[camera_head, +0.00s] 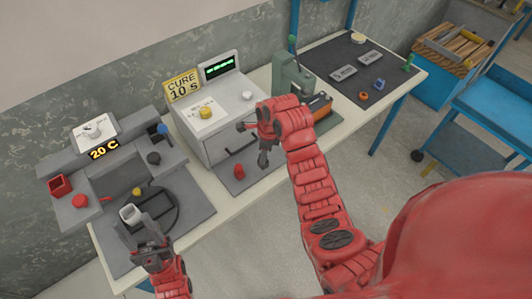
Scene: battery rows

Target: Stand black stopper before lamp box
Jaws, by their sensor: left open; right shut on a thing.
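The lamp box (222,140) is the pale box with the yellow CURE 10 s sign and a green display. A dark mat (238,186) with a small red piece (239,171) lies before it. My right gripper (251,142) is shut in front of the lamp box, above the mat; the thing in it is hard to make out. My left gripper (136,230) is open, close to a white cup (130,214), contact unclear.
A green press (291,75) stands right of the lamp box. A black mat (333,60) holds small parts at the far end.

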